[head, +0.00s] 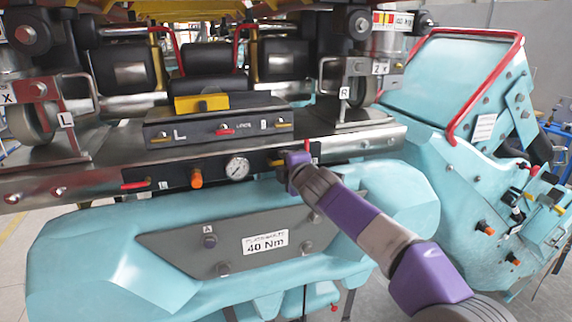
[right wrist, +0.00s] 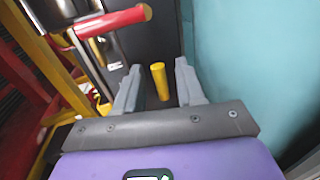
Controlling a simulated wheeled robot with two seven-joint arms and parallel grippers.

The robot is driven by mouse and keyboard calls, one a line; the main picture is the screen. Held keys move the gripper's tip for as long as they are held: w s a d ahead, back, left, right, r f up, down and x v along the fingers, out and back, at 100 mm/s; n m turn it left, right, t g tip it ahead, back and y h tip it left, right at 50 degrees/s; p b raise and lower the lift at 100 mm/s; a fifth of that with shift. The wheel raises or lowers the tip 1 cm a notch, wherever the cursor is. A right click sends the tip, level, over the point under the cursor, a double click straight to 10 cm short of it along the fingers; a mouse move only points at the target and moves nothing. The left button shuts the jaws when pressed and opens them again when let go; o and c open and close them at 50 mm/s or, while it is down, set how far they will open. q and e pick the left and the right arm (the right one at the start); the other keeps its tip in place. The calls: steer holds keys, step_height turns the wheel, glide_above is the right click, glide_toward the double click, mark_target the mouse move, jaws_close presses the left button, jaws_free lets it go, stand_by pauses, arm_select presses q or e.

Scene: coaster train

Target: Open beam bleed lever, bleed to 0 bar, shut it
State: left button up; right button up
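The beam panel (head: 215,171) carries a round pressure gauge (head: 237,167); its needle is too small to read. My right gripper (head: 288,168) is at the right end of this panel and hides part of it. A yellow handle (head: 276,162) shows just left of the gripper. In the right wrist view, my right gripper (right wrist: 158,72) is open, with a yellow rod-like handle (right wrist: 160,82) between its fingers and gaps on both sides. I cannot tell which handle is the bleed lever. My left gripper is not in view.
A red handle (right wrist: 115,20) is close to the left finger in the wrist view. An orange knob (head: 196,178) and a red-handled lever (head: 136,184) are left of the gauge. A turquoise body (head: 100,260) bulges below, with a "40 Nm" plate (head: 264,243).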

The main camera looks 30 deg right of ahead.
steer(key=v, duration=0.7)
steer(key=shift+s+r+b, duration=0.1)
steer(key=shift+s+b, duration=0.15)
steer(key=shift+b, duration=0.05)
stand_by(0.3)
